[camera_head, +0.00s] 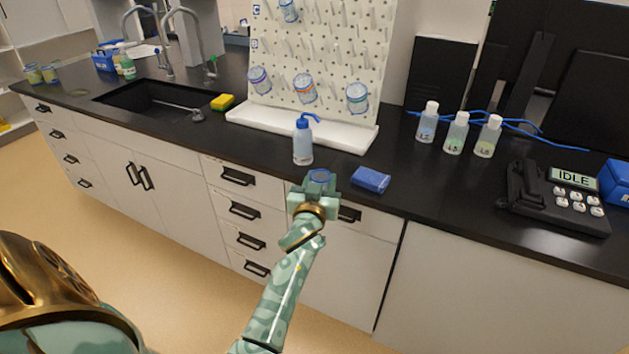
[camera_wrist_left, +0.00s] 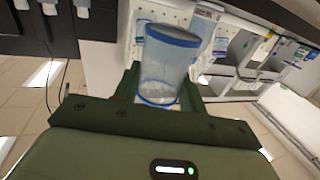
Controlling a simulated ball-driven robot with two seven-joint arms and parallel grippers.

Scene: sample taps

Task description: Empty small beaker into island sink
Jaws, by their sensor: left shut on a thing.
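My left gripper (camera_head: 319,184) is shut on the small beaker (camera_head: 320,176), a clear vessel with a blue rim. It is held in front of the counter's front edge, and its rim shows between the fingers. The left wrist view shows the beaker (camera_wrist_left: 166,68) between the fingers of my left gripper (camera_wrist_left: 160,94), its rim unobstructed. I cannot tell how much liquid is in it. The island sink (camera_head: 140,97), a dark basin with tall taps (camera_head: 166,45), is set into the counter at the far left, well away from the gripper. My right gripper is not in view.
A wash bottle (camera_head: 303,143) and a blue block (camera_head: 370,180) stand near the gripper. Behind is a pegboard rack (camera_head: 322,50) with hung beakers over a white tray (camera_head: 250,122). A yellow sponge (camera_head: 222,102) lies by the sink. Capped bottles (camera_head: 456,134) stand right.

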